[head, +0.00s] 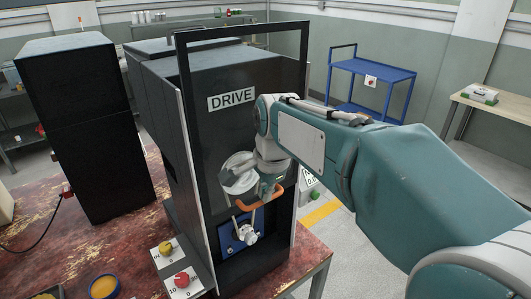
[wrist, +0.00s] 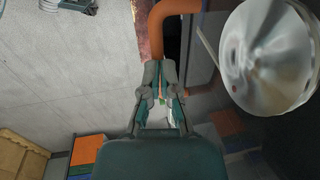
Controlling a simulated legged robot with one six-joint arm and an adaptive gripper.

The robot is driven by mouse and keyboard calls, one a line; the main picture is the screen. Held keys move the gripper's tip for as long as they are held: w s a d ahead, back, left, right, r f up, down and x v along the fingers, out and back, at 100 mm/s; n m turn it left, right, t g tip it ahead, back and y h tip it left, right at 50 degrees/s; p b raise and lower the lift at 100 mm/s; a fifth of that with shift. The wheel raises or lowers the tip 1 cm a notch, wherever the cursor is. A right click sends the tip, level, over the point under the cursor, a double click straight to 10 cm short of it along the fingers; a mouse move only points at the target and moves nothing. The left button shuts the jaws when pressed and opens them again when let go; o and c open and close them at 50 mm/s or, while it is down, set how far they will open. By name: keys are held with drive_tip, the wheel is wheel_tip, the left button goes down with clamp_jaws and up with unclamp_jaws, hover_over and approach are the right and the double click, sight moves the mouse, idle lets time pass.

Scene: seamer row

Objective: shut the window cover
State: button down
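The window cover (head: 183,70) is a tall black frame on the front of the machine marked DRIVE. It stands raised, its top well above the machine's top. An orange handle (head: 262,205) sits near its lower edge and shows at the top of the wrist view (wrist: 156,32). My gripper (head: 268,184) comes at the handle from above and the right. In the wrist view its fingers (wrist: 160,72) are close together, with the tips on the handle bar. The tips hide part of the bar. Below the handle, the opening with a blue fixture (head: 240,232) is uncovered.
A shiny round metal part (head: 238,173) sits behind the cover; it looms right of my fingers (wrist: 267,55). A control box with red and yellow knobs (head: 178,270) stands at the lower left. A black cabinet (head: 80,120) is further left. A blue cart (head: 370,80) stands behind.

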wheel_tip(320, 180, down, 27)
drive_tip(key=shift+s, duration=0.15)
drive_tip(key=shift+d+f, duration=0.1)
drive_tip(key=shift+f, duration=0.1)
wheel_tip(320, 180, up, 14)
drive_tip(key=s, duration=0.2)
drive_tip(key=s+d+r+n+t, duration=0.1)
drive_tip(key=s+d+r+n, duration=0.2)
drive_tip(key=s, duration=0.3)
drive_tip(key=s+d+r+n+t, duration=0.1)
drive_tip(key=s+d+r+n, duration=0.3)
drive_tip(key=s, duration=0.2)
drive_tip(key=s+d+r+n+t+h, duration=0.1)
drive_tip(key=s+d+r+n+t, duration=0.1)
drive_tip(key=s, duration=0.4)
drive_tip(key=shift+s+d+r+n, duration=0.3)
drive_tip(key=shift+d+r+n, duration=0.4)
drive_tip(key=shift+d+n, duration=0.5)
